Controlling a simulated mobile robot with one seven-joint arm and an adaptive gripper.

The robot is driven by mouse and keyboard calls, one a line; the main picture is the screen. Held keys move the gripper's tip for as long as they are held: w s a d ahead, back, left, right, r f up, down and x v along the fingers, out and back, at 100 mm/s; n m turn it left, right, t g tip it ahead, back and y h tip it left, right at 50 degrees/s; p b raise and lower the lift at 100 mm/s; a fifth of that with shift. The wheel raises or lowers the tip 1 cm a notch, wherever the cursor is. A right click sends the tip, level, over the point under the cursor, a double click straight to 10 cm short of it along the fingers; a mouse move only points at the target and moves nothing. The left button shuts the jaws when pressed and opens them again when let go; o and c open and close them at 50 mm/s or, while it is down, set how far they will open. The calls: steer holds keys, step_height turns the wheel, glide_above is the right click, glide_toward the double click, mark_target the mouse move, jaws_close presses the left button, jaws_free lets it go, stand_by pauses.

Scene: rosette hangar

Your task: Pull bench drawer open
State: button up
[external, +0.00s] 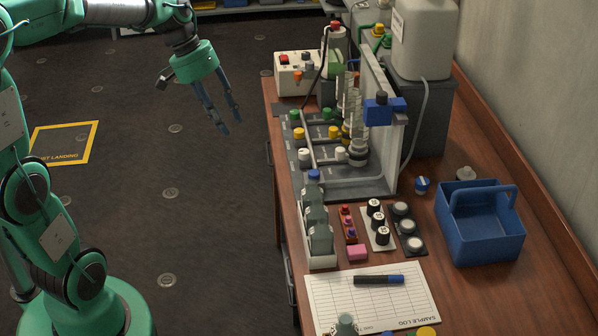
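The wooden bench (451,284) runs along the right side of the external view. Its left side faces the open floor and is seen at a steep angle. A dark bar handle (289,274) shows low on that side, near the front of the picture. A second dark handle (268,152) shows farther back. The drawer fronts are mostly hidden under the bench's edge, and no drawer visibly stands out from it. My gripper (229,125) hangs over the floor left of the bench, fingers pointing down and right. Its two fingers are apart and empty, touching nothing.
On the bench stand a valve rig (345,184), a bottle rack (318,260), a sample log sheet (325,300), a blue caddy (478,250) and a large white canister (424,40). The dark floor (200,220) left of the bench is clear. A yellow-framed floor marking (89,128) lies farther left.

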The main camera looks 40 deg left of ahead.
steer(key=w+a+f+n+h, duration=0.1)
steer(key=w+a+f+h, duration=0.2)
steer(key=w, duration=0.6)
steer(key=w+a+f+h, duration=0.2)
steer(key=w+f, duration=0.3)
steer(key=w, duration=0.4)
steer(key=w+a+f+n+t+h+p, duration=0.15)
steer(key=w+a+f+h, duration=0.25)
steer(key=w+a+f, duration=0.75)
steer(key=w+a+f+n+t, duration=0.1)
steer(key=a+f+t, duration=0.2)
steer(key=a+f, duration=0.3)
steer(key=w+a+f+n+t, duration=0.1)
steer(key=a+f+t, duration=0.3)
steer(key=f, duration=1)
steer(key=w+a+f+n+t+h, duration=0.1)
steer(key=a+f+n+t, duration=0.2)
steer(key=a+f, duration=0.6)
step_height(320, 180, down, 2)
steer(key=shift+w+a+f+t, duration=0.1)
steer(key=shift+w+a+t, duration=0.25)
steer(key=shift+t, duration=0.1)
steer(key=shift+d+n, duration=0.15)
steer(key=shift+n, duration=0.1)
steer(key=b+x, duration=0.1)
steer(key=x, duration=1.2)
steer(key=shift+w+d+b, duration=0.25)
steer(key=shift+b, duration=0.1)
